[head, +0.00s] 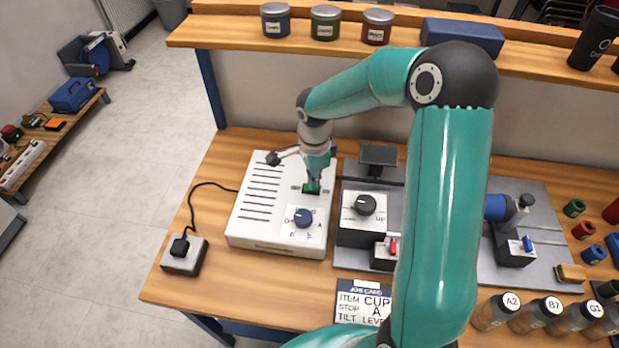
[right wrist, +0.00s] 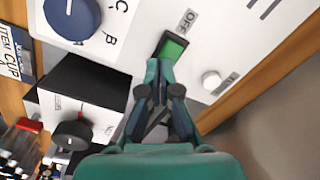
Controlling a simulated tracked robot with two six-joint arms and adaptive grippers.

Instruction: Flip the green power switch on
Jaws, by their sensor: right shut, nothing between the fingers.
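The green power switch (head: 311,188) is on the top of a white box (head: 252,222) on the bench. In the right wrist view the switch (right wrist: 172,47) is a green rocker in a dark frame, with an OFF label beside it. My right gripper (head: 316,178) points down at the switch, shut and empty. In the right wrist view its fingertips (right wrist: 160,68) are at the edge of the switch frame; I cannot tell whether they touch. The fingers hide part of the frame. My left gripper is not in view.
A blue dial (head: 303,217) is on the white box in front of the switch. A small white knob (right wrist: 212,80) is near the switch. A black-knobbed unit (head: 364,205) stands close to the right. A power plug block (head: 184,254) is at the left.

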